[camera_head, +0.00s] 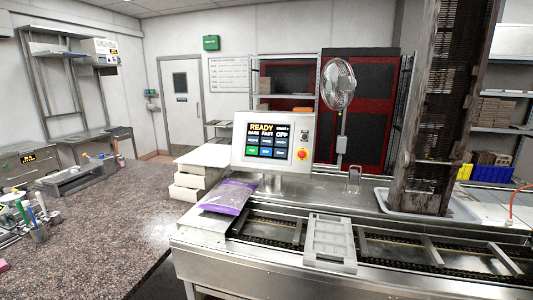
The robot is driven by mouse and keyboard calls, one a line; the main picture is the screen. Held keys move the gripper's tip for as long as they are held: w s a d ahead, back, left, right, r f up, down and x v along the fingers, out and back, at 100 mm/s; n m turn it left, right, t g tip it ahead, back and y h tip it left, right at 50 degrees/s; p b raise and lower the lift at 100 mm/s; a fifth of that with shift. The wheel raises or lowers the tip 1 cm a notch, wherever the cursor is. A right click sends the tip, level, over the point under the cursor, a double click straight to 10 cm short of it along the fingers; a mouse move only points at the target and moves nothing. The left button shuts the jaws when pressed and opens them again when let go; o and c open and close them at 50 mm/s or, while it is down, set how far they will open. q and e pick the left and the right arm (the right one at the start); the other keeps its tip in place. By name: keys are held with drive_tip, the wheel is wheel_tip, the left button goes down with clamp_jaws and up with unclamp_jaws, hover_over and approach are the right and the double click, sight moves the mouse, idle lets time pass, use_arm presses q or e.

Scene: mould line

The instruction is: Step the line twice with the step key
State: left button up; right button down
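The control panel (272,142) stands on a post behind the left end of the line, facing me. Its screen (269,141) reads READY at the top, with OFF at the right. Below are several blue keys, one green key and one pale key. Their labels are too small to read, so I cannot tell which is the step key. A red stop button (302,154) sits at the panel's right. A grey mould (330,241) lies across the line's chain track (386,249). Neither of my grippers is in view.
A purple bag (228,197) lies on the steel deck in front of the panel. Stacked white trays (194,178) stand left of it. A fan (338,86) and a tall dark rack (440,110) in a white tray rise behind the line. A speckled counter (110,220) fills the left.

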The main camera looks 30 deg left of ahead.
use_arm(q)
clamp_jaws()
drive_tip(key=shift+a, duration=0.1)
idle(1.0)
